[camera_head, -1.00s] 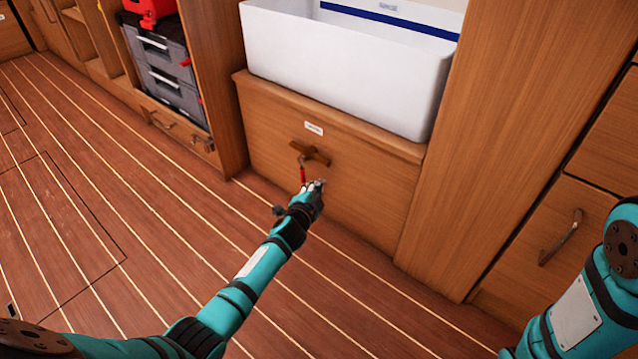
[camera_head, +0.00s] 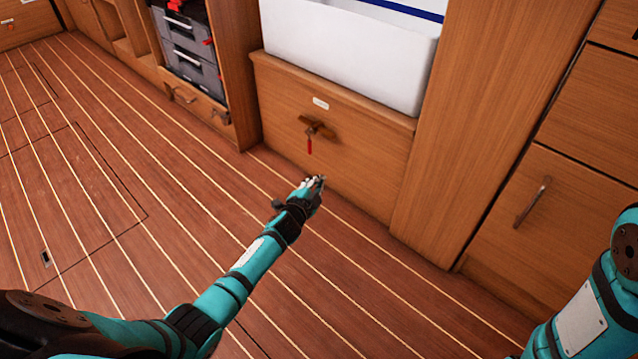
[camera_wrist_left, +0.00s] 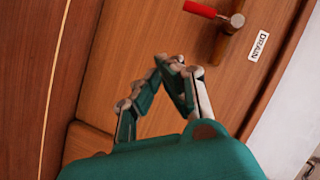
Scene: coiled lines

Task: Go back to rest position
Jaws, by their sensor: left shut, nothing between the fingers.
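My left gripper (camera_head: 318,181) is extended over the floor in front of the wooden cabinet front (camera_head: 352,160) below the white bin. It is shut and empty, apart from the handle. In the left wrist view its fingers (camera_wrist_left: 170,62) meet at the tips with nothing between them. A small red-handled piece (camera_head: 310,146) hangs at the brown wooden handle (camera_head: 317,128) on that front. The red piece also shows at the top of the left wrist view (camera_wrist_left: 200,8), near a label reading DRAIN (camera_wrist_left: 258,45). My right arm shows at the right edge; its gripper is out of view.
A white bin (camera_head: 350,55) stands on top of the cabinet. Grey tool cases (camera_head: 195,70) sit in a shelf at the left. The striped wooden floor (camera_head: 130,230) is open at the left.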

